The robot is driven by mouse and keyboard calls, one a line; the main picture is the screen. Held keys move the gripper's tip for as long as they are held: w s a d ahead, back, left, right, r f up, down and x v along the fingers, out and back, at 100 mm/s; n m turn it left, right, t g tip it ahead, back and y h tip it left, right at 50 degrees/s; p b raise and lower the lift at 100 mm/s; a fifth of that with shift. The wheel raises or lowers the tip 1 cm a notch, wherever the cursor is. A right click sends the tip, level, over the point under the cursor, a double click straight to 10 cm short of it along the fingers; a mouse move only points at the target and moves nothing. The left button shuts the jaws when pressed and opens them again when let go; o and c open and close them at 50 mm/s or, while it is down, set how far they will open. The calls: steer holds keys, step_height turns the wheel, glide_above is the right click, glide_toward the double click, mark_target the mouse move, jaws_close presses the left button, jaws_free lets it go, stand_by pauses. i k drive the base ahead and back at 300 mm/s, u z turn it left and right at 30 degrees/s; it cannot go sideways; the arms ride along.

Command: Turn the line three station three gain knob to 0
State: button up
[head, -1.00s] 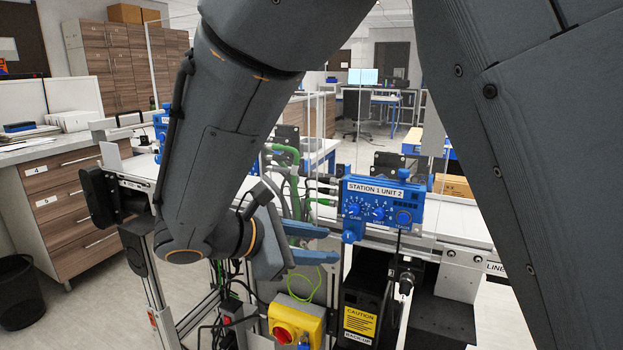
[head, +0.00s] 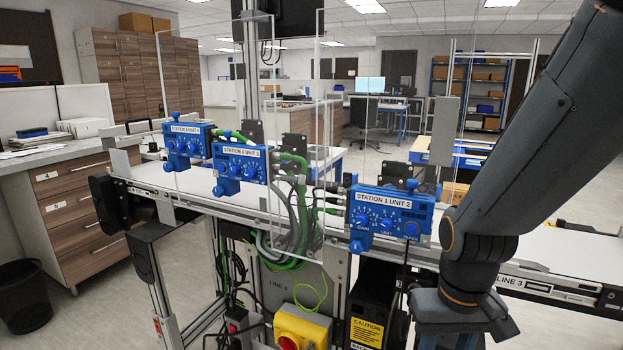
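Three blue control boxes with knobs stand along the conveyor (head: 215,205). The far left box (head: 187,140) has a white label that seems to read station 3; its unit number is too small to be sure of. Its gain knob appears to be the leftmost small knob (head: 171,146), with its pointer setting unreadable. The middle box (head: 240,163) seems to read station 2. The nearest box (head: 376,216) reads STATION 1 UNIT 2. My gripper (head: 462,318) is at the lower right, well away from the station 3 box. Its fingertips are hidden below the frame.
A LINE 3 label (head: 572,290) is on the conveyor's right side. Clear upright panels (head: 294,130) and green cables (head: 292,165) stand near the boxes. A yellow box with a red knob (head: 301,327) sits low in front. A drawer cabinet (head: 82,205) stands at left.

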mark_target(193, 148)
steer(key=u, duration=1.75)
steer(key=k, duration=0.15)
steer(key=z, duration=0.5)
